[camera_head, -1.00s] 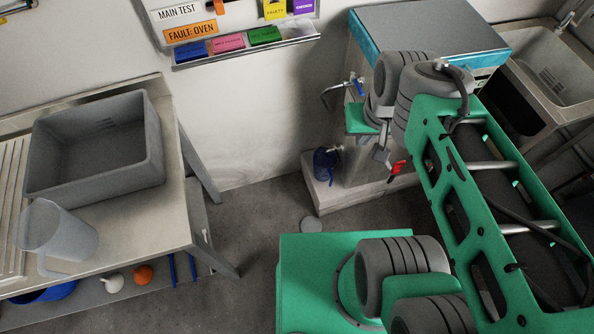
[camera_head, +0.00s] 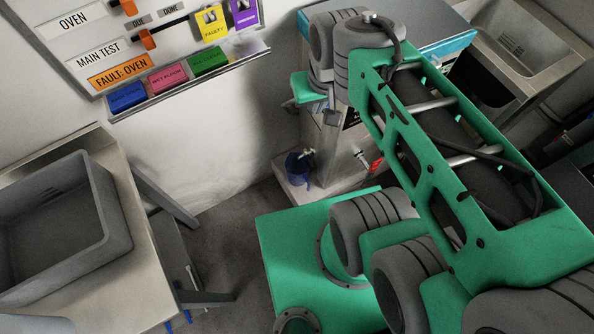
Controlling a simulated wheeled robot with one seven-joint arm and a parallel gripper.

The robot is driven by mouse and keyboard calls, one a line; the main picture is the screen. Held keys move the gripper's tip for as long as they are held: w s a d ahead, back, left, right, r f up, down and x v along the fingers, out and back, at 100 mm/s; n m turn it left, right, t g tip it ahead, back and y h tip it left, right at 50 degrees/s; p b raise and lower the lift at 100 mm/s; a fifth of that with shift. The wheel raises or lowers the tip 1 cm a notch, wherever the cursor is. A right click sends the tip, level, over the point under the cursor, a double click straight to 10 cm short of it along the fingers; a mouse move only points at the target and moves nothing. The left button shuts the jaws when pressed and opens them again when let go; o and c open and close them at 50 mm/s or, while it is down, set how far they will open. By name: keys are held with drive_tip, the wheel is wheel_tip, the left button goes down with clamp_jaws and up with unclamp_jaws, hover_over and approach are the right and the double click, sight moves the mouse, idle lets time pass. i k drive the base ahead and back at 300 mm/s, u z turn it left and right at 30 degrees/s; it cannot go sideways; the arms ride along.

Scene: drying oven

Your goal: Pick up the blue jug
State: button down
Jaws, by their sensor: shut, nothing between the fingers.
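The blue jug (camera_head: 299,168) is small and dark blue in the camera_head view. It stands on the pale ledge at the foot of the cabinet with the teal-edged top, close to a small tap. My gripper (camera_head: 304,118) shows only in part, at the far end of my green arm, above the jug in the picture. It is shut and empty, and it is apart from the jug. My arm's wrist hides part of it, and its fingertips are hard to make out.
A grey basin (camera_head: 110,215) stands on the bench at left. The cabinet (camera_head: 340,150) rises beside the jug, with a sink (camera_head: 520,45) to its right. A wall board (camera_head: 95,55) with labels hangs above. Bare floor (camera_head: 225,215) lies between bench and ledge.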

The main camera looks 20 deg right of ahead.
sight(298, 173)
drive_tip(key=u, duration=0.3)
drive_tip(key=k, duration=1.15)
drive_tip(key=u, duration=1.55)
drive_tip(key=i, duration=1)
drive_tip(key=u, duration=0.05)
